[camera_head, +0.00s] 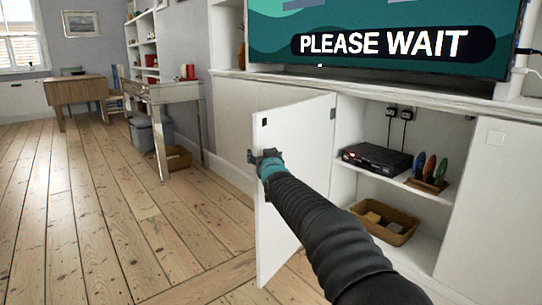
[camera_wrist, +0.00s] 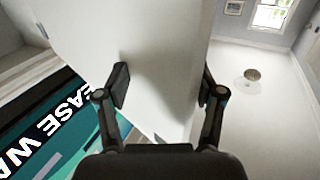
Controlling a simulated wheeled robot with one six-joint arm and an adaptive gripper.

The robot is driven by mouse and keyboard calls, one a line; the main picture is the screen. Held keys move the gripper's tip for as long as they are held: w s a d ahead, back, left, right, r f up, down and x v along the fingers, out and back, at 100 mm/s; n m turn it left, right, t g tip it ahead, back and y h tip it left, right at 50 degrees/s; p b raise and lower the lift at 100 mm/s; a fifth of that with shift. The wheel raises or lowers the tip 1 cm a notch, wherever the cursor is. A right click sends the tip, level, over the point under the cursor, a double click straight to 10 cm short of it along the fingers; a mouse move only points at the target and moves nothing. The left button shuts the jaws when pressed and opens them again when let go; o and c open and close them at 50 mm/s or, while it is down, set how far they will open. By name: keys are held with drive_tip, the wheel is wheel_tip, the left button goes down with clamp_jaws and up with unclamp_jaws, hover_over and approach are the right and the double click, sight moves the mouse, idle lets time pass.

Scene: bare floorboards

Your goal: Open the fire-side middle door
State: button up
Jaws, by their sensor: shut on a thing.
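The white middle door (camera_head: 292,200) of the low cabinet stands swung well open, out over the floorboards. The open compartment (camera_head: 400,188) shows a shelf inside. My arm hides part of the lower compartment.
Inside are a black box (camera_head: 376,159), a rack of coloured discs (camera_head: 428,172) and a wicker basket (camera_head: 384,222). A screen (camera_head: 390,35) stands on top. A shut white door (camera_head: 490,200) is at the right. The floor at the left is clear.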

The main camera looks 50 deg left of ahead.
drive_tip(key=shift+s+a, duration=0.15)
drive_tip(key=shift+s, duration=0.15)
drive_tip(key=shift+c, duration=0.2)
drive_tip(key=o, duration=0.8)
drive_tip(key=shift+w, duration=0.15)
drive_tip(key=shift+w+d, duration=0.15)
drive_tip(key=shift+d, duration=0.55)
drive_tip(key=v, duration=1.1)
drive_tip(key=shift+s+a, duration=0.15)
drive_tip(key=shift+s, duration=0.25)
